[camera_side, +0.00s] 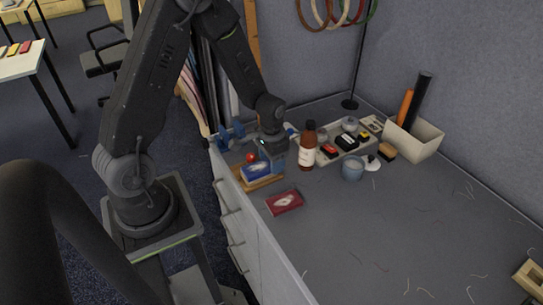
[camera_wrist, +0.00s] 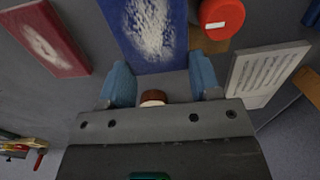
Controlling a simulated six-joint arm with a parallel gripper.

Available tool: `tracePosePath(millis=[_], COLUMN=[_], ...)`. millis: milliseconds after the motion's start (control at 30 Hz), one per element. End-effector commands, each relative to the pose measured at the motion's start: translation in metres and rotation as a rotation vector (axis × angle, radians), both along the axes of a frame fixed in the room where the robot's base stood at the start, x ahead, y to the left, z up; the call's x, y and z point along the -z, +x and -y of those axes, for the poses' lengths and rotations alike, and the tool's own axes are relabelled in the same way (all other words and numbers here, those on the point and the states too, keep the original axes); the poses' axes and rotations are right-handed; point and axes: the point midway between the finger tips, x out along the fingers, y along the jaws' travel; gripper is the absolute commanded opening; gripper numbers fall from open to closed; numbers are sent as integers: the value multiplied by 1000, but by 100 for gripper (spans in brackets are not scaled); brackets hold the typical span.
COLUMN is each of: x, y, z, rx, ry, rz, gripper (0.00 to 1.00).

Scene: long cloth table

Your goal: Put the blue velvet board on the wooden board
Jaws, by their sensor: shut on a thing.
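The blue velvet board (camera_side: 257,171) has a pale patch on its face and is at or just over the wooden board (camera_side: 264,184). I cannot tell if the two touch. My gripper (camera_side: 273,163) is above its right end. In the wrist view, my blue fingertips (camera_wrist: 163,82) are shut on the near end of the blue board (camera_wrist: 150,30), one on each side. Part of the wooden board (camera_wrist: 206,42) shows to its right; the rest is hidden beneath it.
A red board (camera_side: 285,202) lies to the front right. A brown bottle (camera_side: 308,150), a blue cup (camera_side: 352,168) and a grey tray (camera_side: 338,152) of small items stand to the right. A red round thing (camera_side: 251,157) is behind the blue board. The table's right front is mostly clear.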

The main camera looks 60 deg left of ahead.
Motion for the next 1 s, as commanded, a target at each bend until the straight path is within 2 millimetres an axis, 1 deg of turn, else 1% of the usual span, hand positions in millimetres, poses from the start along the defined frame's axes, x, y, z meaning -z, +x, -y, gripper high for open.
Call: tracePosePath(millis=[367,900,933,1000], x=[0,6,6,6], y=[0,0,0,0], z=[0,0,0,0], rx=[0,0,0,0], ry=[0,0,0,0], rz=[0,-1,-1,-1], gripper=[34,34,60,67])
